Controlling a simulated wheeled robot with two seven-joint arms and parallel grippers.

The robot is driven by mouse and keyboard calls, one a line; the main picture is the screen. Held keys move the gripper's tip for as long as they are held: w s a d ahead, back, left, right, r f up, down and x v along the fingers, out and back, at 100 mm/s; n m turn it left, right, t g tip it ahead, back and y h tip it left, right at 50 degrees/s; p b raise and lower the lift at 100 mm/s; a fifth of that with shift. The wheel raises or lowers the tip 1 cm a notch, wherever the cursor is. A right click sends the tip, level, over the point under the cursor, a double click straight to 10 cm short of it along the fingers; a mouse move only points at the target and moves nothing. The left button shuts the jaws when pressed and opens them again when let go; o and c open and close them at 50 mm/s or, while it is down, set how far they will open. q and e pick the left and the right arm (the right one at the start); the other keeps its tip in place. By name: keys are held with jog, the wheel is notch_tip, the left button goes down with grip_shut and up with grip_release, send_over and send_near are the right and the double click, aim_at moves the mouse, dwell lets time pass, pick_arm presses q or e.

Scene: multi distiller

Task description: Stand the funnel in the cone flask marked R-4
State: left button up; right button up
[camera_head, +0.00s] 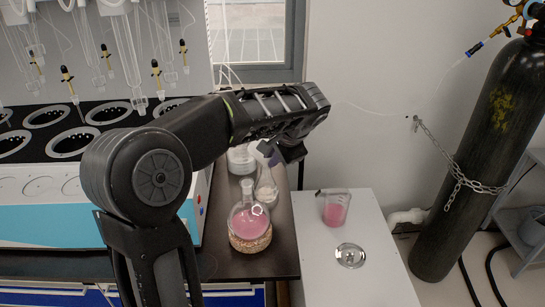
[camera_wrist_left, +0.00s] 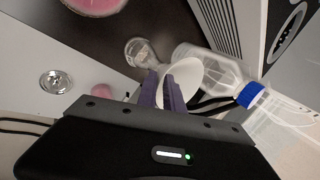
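My left gripper (camera_wrist_left: 162,88) has its two purple fingers close together. It is shut on the white funnel (camera_wrist_left: 184,76), whose wide pale mouth shows beside and behind the fingers. The cone flask stands upright on the dark bench and also shows in the wrist view (camera_wrist_left: 142,52), apart from the funnel. No R-4 marking is readable. My right gripper is in neither view.
A round flask of pink liquid (camera_head: 249,222) sits on a cork ring in front of the cone flask. A clear bottle with a blue cap (camera_wrist_left: 252,95) stands behind. A pink-filled beaker (camera_head: 337,210) and a metal dish (camera_head: 350,255) are on the white surface at right.

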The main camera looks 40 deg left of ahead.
pick_arm(q)
jog(key=o, duration=0.3)
jog(key=shift+o, duration=0.2)
jog(key=shift+r, duration=0.1)
jog(key=v, duration=0.7)
jog(key=shift+d+r, duration=0.2)
jog(key=shift+s, duration=0.1)
dwell(0.6)
